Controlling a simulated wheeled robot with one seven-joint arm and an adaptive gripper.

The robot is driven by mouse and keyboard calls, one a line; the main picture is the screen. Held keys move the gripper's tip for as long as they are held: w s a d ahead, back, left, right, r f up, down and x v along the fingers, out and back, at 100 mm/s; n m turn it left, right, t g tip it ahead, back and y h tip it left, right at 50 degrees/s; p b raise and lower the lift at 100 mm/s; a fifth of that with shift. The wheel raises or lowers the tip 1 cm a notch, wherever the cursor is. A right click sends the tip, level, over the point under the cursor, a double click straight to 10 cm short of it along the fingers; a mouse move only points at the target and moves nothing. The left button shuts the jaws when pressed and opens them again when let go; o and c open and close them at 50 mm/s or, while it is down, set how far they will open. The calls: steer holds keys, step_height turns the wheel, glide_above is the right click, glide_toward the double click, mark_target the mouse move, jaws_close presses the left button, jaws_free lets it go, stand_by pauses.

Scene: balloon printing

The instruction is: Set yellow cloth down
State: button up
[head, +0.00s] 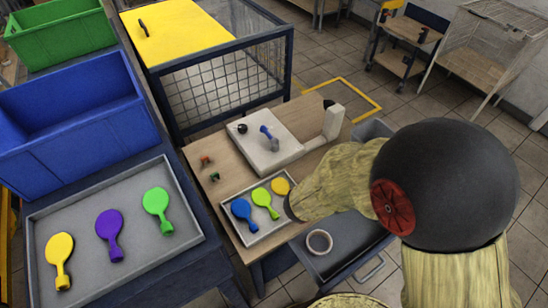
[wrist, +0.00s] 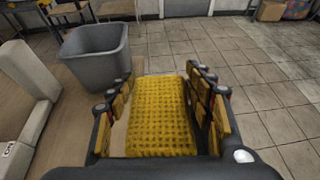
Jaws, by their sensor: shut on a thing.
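The yellow cloth (wrist: 160,115) shows in the wrist view as a textured yellow block between the two fingers. My gripper (wrist: 160,78) is shut on it, one finger on each side. In the wrist view, a grey bin (wrist: 93,57) stands ahead and to the left, with floor ahead and to the right. In the head view my arm hides both the gripper and the cloth. The white printing machine (head: 262,158) on the wooden table (head: 220,178) has a blue-handled item (head: 269,137) on its plate.
A small tray (head: 252,238) holds blue, lime and orange paddle-shaped balloons. A larger grey tray (head: 95,195) holds yellow, purple and green ones. A grey cart (head: 345,255) with a white ring (head: 319,241) is beside the table. Blue (head: 75,125) and green (head: 60,35) crates stand left.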

steer(key=shift+w+a+r+n+t+y, duration=0.1)
steer(key=shift+w+a+n+t+y, duration=0.1)
steer(key=shift+a+n+t+y, duration=0.25)
steer(key=shift+w, duration=0.1)
steer(key=w+a+f+b, duration=0.1)
steer(key=w+f, duration=0.2)
steer(key=w, duration=0.1)
steer(key=w+a+f+b, duration=0.2)
steer(key=w+f, duration=0.1)
steer(key=w, duration=0.1)
steer(key=w+a+f+b, duration=0.1)
steer(key=w+a+f, duration=0.1)
steer(key=w+f, duration=0.1)
steer(key=shift+w+a+f, duration=0.2)
steer(key=shift+w+f, duration=0.05)
steer(key=shift+w, duration=0.35)
steer(key=shift+w+f, duration=0.15)
steer(key=shift+f, duration=0.1)
step_height(320, 180, down, 3)
steer(key=shift+w+a+f+b, duration=0.1)
steer(key=shift+f+b, duration=0.05)
steer(key=shift+b, duration=0.9)
